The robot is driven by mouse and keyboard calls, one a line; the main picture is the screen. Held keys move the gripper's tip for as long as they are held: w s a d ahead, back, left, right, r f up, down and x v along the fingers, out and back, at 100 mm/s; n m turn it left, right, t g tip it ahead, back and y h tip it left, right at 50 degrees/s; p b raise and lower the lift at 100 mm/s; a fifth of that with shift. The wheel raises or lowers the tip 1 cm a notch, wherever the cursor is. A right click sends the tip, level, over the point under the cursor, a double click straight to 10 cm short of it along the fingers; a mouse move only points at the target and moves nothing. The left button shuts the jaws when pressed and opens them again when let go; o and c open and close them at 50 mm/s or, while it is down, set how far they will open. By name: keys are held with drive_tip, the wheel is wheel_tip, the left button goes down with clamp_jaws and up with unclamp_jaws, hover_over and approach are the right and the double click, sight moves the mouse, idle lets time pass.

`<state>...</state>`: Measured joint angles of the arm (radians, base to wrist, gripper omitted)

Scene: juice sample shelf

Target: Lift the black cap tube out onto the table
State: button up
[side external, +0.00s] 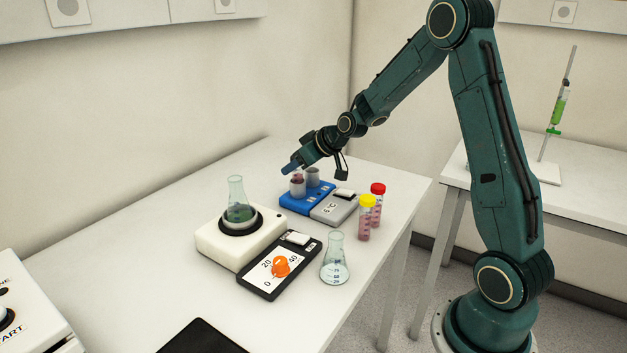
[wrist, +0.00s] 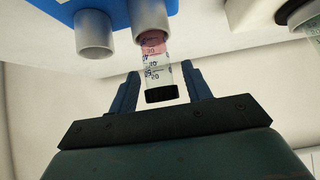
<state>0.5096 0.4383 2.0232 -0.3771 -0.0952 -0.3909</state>
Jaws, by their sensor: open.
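The black cap tube (wrist: 155,68) stands in one grey cup (wrist: 154,14) of the blue device in the wrist view, its pink contents near the cup and its black cap (wrist: 161,95) toward me. My gripper (wrist: 161,72) is open, with one blue finger on each side of the tube and visible gaps to it. In the side external view my gripper (side external: 290,168) is at the blue device (side external: 293,205), above its grey cups. The tube is mostly hidden there behind the fingers and cup.
A second grey cup (side external: 313,177) is beside it and looks empty. A yellow-capped tube (side external: 366,218) and a red-capped tube (side external: 377,196) stand right of the device. A stirrer (side external: 222,250) with a flask and another flask (side external: 335,262) are nearer.

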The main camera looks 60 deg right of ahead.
clamp_jaws()
drive_tip(key=shift+r, duration=0.8)
idle(1.2)
drive_tip(key=shift+r, duration=0.35)
drive_tip(key=shift+r, duration=0.35)
drive_tip(key=shift+r, duration=0.7)
drive_tip(key=shift+r, duration=0.35)
drive_tip(key=shift+r, duration=0.35)
